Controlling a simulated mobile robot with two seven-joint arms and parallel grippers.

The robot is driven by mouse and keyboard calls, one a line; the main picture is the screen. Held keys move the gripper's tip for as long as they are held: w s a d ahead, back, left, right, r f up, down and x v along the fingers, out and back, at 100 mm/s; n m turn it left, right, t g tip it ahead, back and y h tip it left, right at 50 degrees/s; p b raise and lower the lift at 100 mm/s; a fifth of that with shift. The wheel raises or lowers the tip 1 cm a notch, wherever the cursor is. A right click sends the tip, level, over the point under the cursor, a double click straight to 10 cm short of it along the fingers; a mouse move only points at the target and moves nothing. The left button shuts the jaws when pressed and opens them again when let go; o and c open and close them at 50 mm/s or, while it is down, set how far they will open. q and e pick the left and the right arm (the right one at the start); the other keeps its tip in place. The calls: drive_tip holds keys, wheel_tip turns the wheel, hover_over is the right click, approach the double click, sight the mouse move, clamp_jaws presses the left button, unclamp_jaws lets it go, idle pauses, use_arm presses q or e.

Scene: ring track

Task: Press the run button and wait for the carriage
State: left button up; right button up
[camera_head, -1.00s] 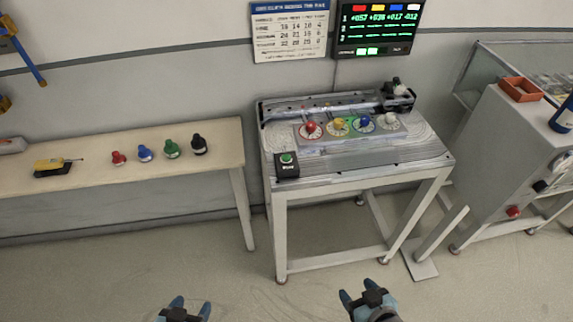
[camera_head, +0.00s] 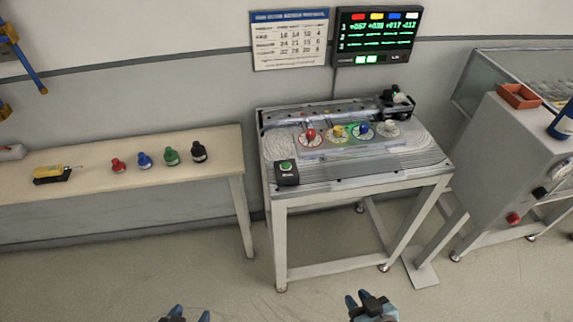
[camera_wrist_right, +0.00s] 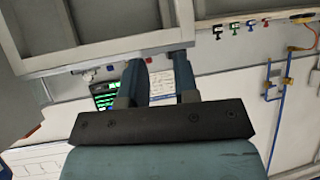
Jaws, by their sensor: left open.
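The run button (camera_head: 286,167) is a green button on a small black box at the front left corner of the ring-track table (camera_head: 330,182). The carriage (camera_head: 396,99) appears to be the dark piece at the back right of the track. Red, yellow, blue and pale dials (camera_head: 337,132) stand in a row on the plate. My left gripper (camera_head: 186,312) is open, low in the head view, well short of the table. My right gripper (camera_head: 371,300) is low and to the right, also away from the table. Its fingers (camera_wrist_right: 160,80) stand apart with nothing between them in the wrist view.
A lit display (camera_head: 376,36) and a printed chart (camera_head: 290,40) hang on the wall. A grey cabinet (camera_head: 510,160) stands at right. Floor before the table is clear.

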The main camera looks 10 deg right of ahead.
clamp_jaws()
idle(1.4)
